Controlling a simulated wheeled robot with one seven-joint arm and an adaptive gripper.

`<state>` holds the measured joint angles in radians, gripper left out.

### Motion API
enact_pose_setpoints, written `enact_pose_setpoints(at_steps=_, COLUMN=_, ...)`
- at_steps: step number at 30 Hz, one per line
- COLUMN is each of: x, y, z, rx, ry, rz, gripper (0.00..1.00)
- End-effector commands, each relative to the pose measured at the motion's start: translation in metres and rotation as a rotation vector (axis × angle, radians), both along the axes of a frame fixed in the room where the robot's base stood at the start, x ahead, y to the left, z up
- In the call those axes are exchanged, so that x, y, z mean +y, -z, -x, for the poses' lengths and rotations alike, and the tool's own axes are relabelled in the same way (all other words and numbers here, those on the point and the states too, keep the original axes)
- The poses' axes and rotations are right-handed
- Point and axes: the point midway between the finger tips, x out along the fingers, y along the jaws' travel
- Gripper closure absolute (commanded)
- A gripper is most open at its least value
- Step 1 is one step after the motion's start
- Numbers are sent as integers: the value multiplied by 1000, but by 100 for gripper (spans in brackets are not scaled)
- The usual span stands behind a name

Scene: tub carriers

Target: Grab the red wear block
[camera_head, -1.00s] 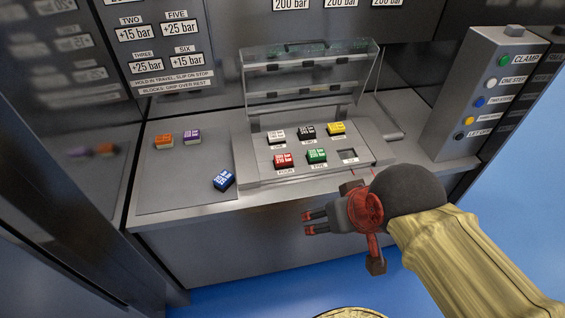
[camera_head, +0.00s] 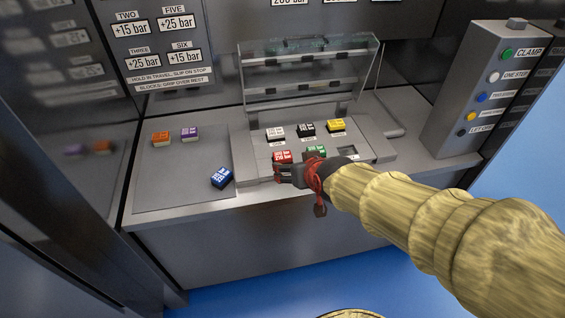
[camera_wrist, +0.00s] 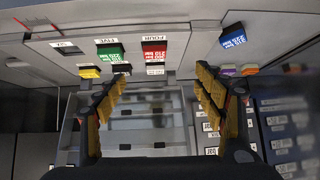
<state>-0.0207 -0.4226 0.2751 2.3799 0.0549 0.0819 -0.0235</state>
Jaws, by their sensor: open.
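The red wear block (camera_head: 282,156) sits in the slot labelled four, in the front row of the grey block holder (camera_head: 244,160). In the head view its front part is covered by my gripper (camera_head: 276,173). In the wrist view the red block (camera_wrist: 154,51) appears above and between my two open fingers (camera_wrist: 162,76), with the gap between them empty. My gripper is just in front of the block and not visibly touching it.
The green block (camera_head: 316,150) is just right of the red one. White, black and yellow blocks (camera_head: 336,125) stand behind. The clear lid (camera_head: 310,75) is raised. Blue (camera_head: 222,177), orange and purple blocks lie on the left counter. The slot (camera_head: 348,153) at front right is empty.

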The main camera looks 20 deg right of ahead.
Motion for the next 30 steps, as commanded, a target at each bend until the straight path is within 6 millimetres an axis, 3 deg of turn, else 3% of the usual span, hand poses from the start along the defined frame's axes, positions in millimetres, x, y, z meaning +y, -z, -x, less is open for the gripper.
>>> enact_pose_setpoints(at_steps=1, x=0, y=23, z=-18, rx=-26, ry=3, rz=1, gripper=30)
enact_pose_setpoints(at_steps=6, x=-1, y=70, z=-69, rx=-169, ry=22, rz=8, gripper=30)
enact_pose_setpoints(at_steps=11, x=-4, y=102, z=-94, rx=-277, ry=37, rz=21, gripper=30)
enact_pose_setpoints(at_steps=20, x=-8, y=118, z=-113, rx=-351, ry=48, rz=32, gripper=30)
enact_pose_setpoints(at_steps=30, x=-10, y=133, z=-148, rx=-351, ry=47, rz=33, gripper=30)
